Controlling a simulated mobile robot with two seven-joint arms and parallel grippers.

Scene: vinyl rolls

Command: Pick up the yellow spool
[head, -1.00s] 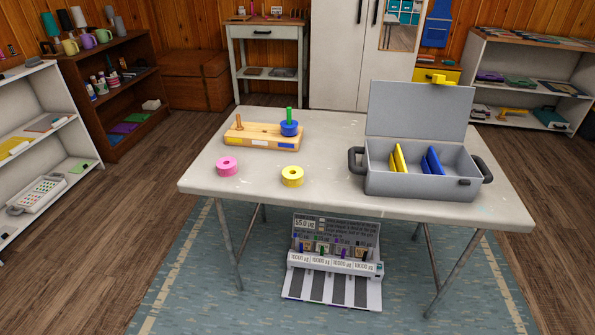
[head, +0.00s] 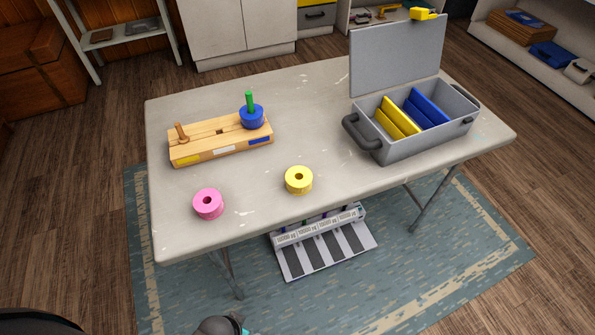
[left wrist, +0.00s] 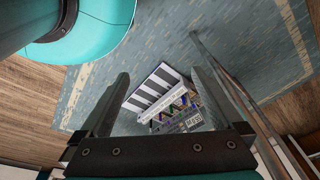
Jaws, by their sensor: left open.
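The yellow spool (head: 299,180) lies flat on the grey table (head: 315,130) near its front edge, its hole facing up. A pink spool (head: 208,204) lies to its left, apart from it. In the left wrist view my left gripper (left wrist: 158,78) is open and empty, its fingers spread above the floor. The yellow spool does not show in that view. My right gripper is not in view.
A wooden peg board (head: 220,137) with a blue spool (head: 252,117) on a green peg stands behind the spools. A grey open case (head: 423,137) holding yellow and blue pieces stands at the right. A white device (head: 325,243) sits on the rug under the table.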

